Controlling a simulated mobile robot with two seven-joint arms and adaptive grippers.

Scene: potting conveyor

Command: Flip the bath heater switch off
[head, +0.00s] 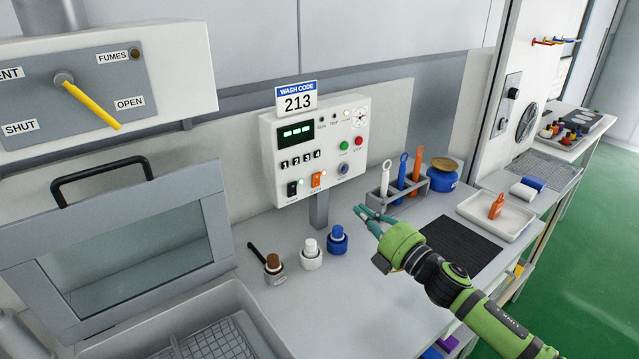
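A white control box (267,150) stands on a grey post behind the worktop. Low on its front are two rocker switches, a black one (293,189) on the left and an orange one (318,180) on the right, each with a small light above it. Their labels are too small to read, so I cannot tell which is the bath heater switch. My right gripper (361,215) is over the worktop, below and to the right of the box. Its teal fingers are apart, nothing shows between them, and it is clear of the switches. My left gripper is out of view.
Brown, white and blue capped bottles (310,254) stand in front of the box. A grey rack (378,202) with coloured tools, a blue jar (441,180) and a white tray (497,215) stand to the right. A framed glass hood (120,250) is at left.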

